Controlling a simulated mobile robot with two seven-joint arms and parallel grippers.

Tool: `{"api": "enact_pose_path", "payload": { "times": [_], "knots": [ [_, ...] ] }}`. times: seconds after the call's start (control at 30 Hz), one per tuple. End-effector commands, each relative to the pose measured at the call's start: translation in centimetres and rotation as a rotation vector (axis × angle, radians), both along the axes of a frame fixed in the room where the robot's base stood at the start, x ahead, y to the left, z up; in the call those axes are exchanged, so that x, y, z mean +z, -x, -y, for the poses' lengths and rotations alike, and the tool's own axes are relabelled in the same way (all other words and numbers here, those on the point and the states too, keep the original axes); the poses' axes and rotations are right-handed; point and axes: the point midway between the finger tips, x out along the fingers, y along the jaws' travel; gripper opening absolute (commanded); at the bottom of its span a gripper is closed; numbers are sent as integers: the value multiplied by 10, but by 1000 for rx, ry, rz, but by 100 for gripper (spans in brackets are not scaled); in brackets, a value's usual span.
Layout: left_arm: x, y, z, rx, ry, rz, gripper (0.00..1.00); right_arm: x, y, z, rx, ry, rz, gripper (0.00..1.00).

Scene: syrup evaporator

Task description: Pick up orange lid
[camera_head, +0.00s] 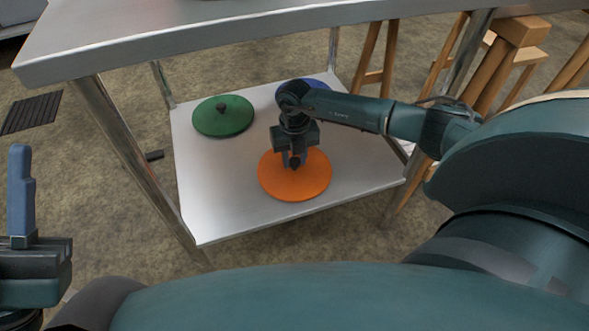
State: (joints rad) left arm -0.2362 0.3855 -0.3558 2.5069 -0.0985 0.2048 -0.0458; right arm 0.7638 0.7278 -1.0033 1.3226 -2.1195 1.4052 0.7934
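The orange lid (312,183) is a flat round disc lying on the white lower shelf (225,215) of the metal table. Its dark knob (295,163) shows at its middle, partly hidden by my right gripper. My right gripper (293,160) points down over the lid's centre, with its fingers at the knob. I cannot tell whether the fingers are closed on the knob. My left gripper (22,195) is at the far left edge, away from the table; one blue finger shows pointing up, and its opening is not clear.
A blue lid (318,84) lies behind my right arm, mostly hidden. Metal legs (130,150) and wooden stools (500,50) stand around.

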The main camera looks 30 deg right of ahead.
Motion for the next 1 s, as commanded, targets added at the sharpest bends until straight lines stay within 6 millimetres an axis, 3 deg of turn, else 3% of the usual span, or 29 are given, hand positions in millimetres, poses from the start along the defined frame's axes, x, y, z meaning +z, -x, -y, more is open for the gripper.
{"api": "enact_pose_path", "payload": {
  "times": [0.33, 0.67, 0.73, 1.0],
  "knots": [
    [0, 0, 0, -1, 1, 0, 25, 0, 0, 0, 0, 0, 0, 0],
    [2, 0, 0, 0, 0, -2, 25, 4, 0, 0, 0, -1, 1, 0],
    [6, -1, 0, -1, 0, -11, 25, 12, -1, 0, 0, 0, 2, 0],
    [-32, -8, 3, 5, 29, -312, 25, 67, -1, 0, 0, 0, 2, 0]
  ]
}}
